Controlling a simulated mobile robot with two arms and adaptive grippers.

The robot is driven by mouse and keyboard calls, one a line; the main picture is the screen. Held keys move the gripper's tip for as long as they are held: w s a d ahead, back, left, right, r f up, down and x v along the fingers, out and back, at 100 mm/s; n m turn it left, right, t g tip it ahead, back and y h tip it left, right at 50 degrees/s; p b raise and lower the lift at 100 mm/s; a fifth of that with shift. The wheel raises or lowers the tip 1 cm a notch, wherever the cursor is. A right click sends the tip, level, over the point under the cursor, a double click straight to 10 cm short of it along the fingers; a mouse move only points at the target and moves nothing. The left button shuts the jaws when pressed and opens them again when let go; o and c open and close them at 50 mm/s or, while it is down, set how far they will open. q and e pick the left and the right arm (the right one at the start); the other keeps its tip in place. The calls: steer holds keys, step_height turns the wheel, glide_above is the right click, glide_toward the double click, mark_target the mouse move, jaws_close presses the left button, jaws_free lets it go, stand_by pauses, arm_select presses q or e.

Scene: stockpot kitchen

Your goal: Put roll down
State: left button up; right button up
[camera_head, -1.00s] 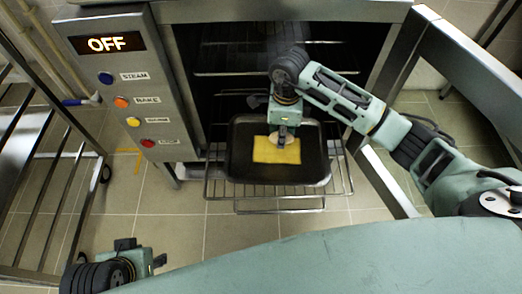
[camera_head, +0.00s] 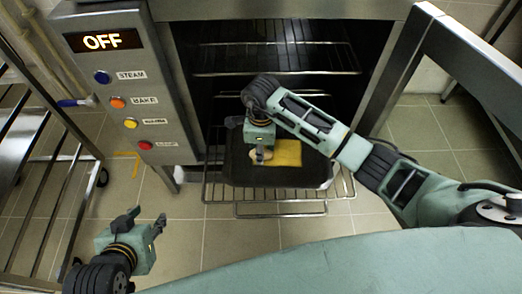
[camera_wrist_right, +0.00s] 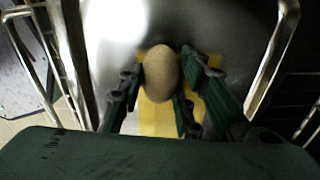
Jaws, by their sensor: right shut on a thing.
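My right gripper (camera_head: 260,150) is shut on the roll (camera_head: 266,157), a pale tan bun, over the left part of a dark tray (camera_head: 240,177). In the right wrist view the oval roll (camera_wrist_right: 160,72) shows between the fingers (camera_wrist_right: 155,95). A flat yellow sheet (camera_head: 288,153) lies on the tray; the roll is at its left edge in the head view and overlaps it in the wrist view. I cannot tell whether the roll touches the tray. My left gripper (camera_head: 148,216) is open and empty at the lower left, away from the tray.
The tray rests on a pulled-out wire rack (camera_head: 280,208) in front of the open oven (camera_head: 285,60). The oven's panel (camera_head: 150,85) reads OFF, with several coloured buttons. The open door (camera_head: 460,60) is at right; a metal rack (camera_head: 40,170) stands at left.

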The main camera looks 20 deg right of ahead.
arm_select(q)
steer(key=shift+w+d+r, duration=0.1)
steer(key=shift+w+r, duration=0.05)
steer(key=shift+w, duration=0.15)
arm_select(e)
steer(key=shift+f, duration=0.1)
steer(key=o, duration=1)
arm_select(q)
steer(key=shift+w+r+t, duration=0.1)
steer(key=shift+t, duration=0.2)
arm_select(e)
step_height(320, 180, up, 8)
steer(key=shift+f+p, duration=0.1)
steer(key=shift+p, duration=1)
arm_select(q)
steer(key=s+a+f+g, duration=0.1)
steer(key=s+g, duration=0.1)
steer(key=s, duration=0.3)
steer(key=s+a+f+g+y, duration=0.1)
steer(key=s+a+g, duration=0.1)
steer(key=s+g, duration=0.1)
steer(key=shift+s+f+p, duration=0.25)
steer(key=shift+s+p, duration=0.1)
steer(key=shift+s, duration=0.5)
arm_select(e)
steer(key=shift+r, duration=2.25)
